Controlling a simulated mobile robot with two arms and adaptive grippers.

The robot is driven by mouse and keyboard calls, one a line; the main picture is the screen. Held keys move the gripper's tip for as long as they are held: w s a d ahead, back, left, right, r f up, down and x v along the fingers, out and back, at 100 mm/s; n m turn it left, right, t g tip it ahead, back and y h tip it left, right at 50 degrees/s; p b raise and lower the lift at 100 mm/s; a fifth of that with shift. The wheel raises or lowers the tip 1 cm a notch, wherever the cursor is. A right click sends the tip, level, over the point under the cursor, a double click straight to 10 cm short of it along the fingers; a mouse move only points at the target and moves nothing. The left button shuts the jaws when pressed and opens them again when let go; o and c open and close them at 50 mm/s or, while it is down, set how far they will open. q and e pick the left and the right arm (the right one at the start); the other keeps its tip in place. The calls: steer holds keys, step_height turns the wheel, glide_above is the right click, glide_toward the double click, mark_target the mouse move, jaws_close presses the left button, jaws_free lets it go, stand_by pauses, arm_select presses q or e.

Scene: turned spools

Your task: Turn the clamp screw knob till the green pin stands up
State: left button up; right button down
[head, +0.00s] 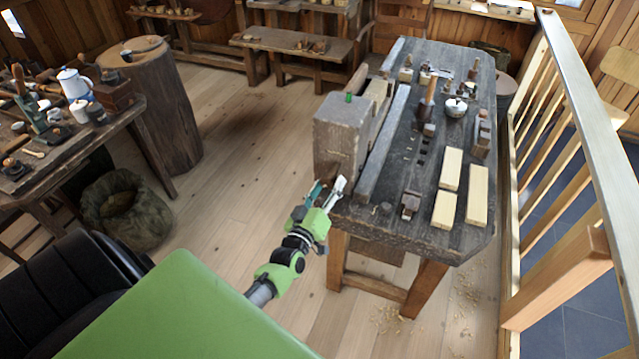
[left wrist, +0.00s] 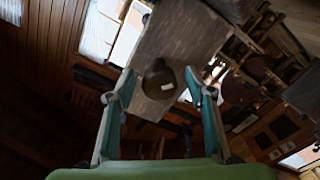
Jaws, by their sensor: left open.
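The grey wooden clamp block (head: 340,135) sits at the near left of the workbench. A small green pin (head: 348,97) shows on its top; its exact tilt is too small to tell. My left gripper (head: 328,187) is open, low in front of the block. In the left wrist view, the dark round knob (left wrist: 159,82), with a small pale mark, lies on the block's face (left wrist: 180,38) between the two open fingers of my left gripper (left wrist: 161,76). I cannot tell whether the fingertips reach around it. The knob is hidden in the head view. My right gripper is out of view.
The workbench (head: 385,225) bears pale wood blocks (head: 477,195), a white pot (head: 455,107) and several small tools. A wooden railing (head: 575,75) runs along the right. A cluttered table (head: 60,150), a stump (head: 160,100) and a sack (head: 130,210) stand left, with open floor between.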

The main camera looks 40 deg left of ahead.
arm_select(q)
steer(key=v, duration=1.1)
stand_by(0.3)
steer(key=s+d+f+m+g+h+b, duration=0.1)
steer(key=s+d+f+m+g, duration=0.2)
steer(key=f, duration=0.8)
steer(key=s+d+f+m+g+h+b, duration=0.1)
steer(key=s+d+f+g+h+b, duration=0.3)
steer(key=f, duration=0.7)
steer(key=s+d+f+m+g+y+p, duration=0.15)
steer(key=s+f, duration=0.35)
steer(key=f, duration=0.5)
steer(key=s+f+m+g+b, duration=0.1)
steer(key=s+f+m+g, duration=0.1)
steer(key=s+f, duration=0.4)
steer(key=s+d+f+m+g+b, duration=0.1)
steer(key=s+f+m+g+b, duration=0.1)
steer(key=s+f, duration=0.5)
steer(key=s+d+f+m+g+b, duration=0.1)
steer(key=s+f+g, duration=0.3)
steer(key=s, duration=1.1)
step_height(320, 180, down, 3)
steer(key=shift+s+d+r+m+h+b, duration=0.15)
steer(key=shift+s+m+h+b, duration=0.25)
steer(key=shift+m, duration=0.45)
steer(key=shift+w, duration=0.1)
